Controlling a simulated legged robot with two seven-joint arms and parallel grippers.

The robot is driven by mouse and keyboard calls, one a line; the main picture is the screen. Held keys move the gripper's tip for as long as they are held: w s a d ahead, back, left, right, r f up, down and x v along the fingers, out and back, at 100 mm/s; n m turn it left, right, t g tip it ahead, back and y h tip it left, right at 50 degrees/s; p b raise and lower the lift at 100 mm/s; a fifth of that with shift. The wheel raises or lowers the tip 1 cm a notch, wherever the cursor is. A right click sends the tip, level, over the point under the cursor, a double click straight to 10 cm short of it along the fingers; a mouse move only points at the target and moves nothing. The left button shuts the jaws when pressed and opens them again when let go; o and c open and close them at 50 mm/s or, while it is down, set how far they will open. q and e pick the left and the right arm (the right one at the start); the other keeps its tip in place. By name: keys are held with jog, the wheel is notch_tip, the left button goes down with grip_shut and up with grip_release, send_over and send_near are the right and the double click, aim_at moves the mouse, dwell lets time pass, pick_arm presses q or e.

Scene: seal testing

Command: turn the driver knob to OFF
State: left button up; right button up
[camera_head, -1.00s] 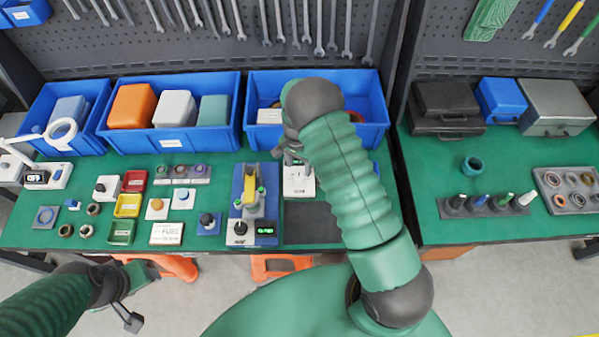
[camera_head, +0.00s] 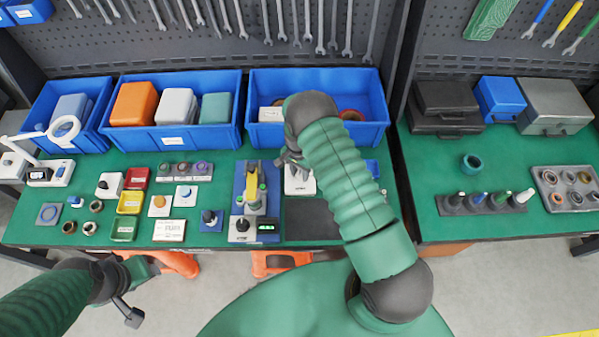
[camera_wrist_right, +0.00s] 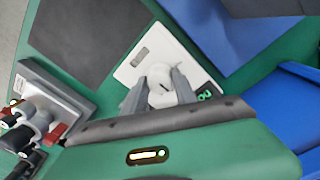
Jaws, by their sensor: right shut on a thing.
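The driver unit is a white box (camera_head: 300,184) on the green bench, partly hidden under my right gripper (camera_head: 291,160) in the head view. In the right wrist view the same white panel (camera_wrist_right: 130,72) carries a round white knob (camera_wrist_right: 160,97) with a small dark mark. A dark display with a green digit (camera_wrist_right: 205,94) sits beside it, partly hidden. The grey fingers of my right gripper (camera_wrist_right: 160,90) lie on either side of the knob, shut on it. The knob's setting cannot be read. My left gripper (camera_head: 132,290) hangs in front of the bench, away from the unit; its jaws are unclear.
A fixture with a yellow lever (camera_head: 252,182) and small display stands just left of the driver. A dark mat (camera_head: 311,224) lies in front. Blue bins (camera_head: 180,142) line the back. Several small parts and trays fill the left bench.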

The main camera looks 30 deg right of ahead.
grip_shut()
jog(key=shift+n, duration=0.3)
jog(key=shift+a+f+n+b, duration=0.1)
jog(key=shift+n+b, duration=1)
jog(key=shift+n, duration=0.1)
jog(key=shift+s+n+b, duration=0.15)
jog(key=shift+n+b, duration=0.85)
jog(key=shift+n, duration=1.3)
jog(key=o, duration=0.8)
grip_release()
jog(key=o, duration=0.3)
jog(key=shift+s, duration=0.1)
jog(key=shift+r, duration=0.2)
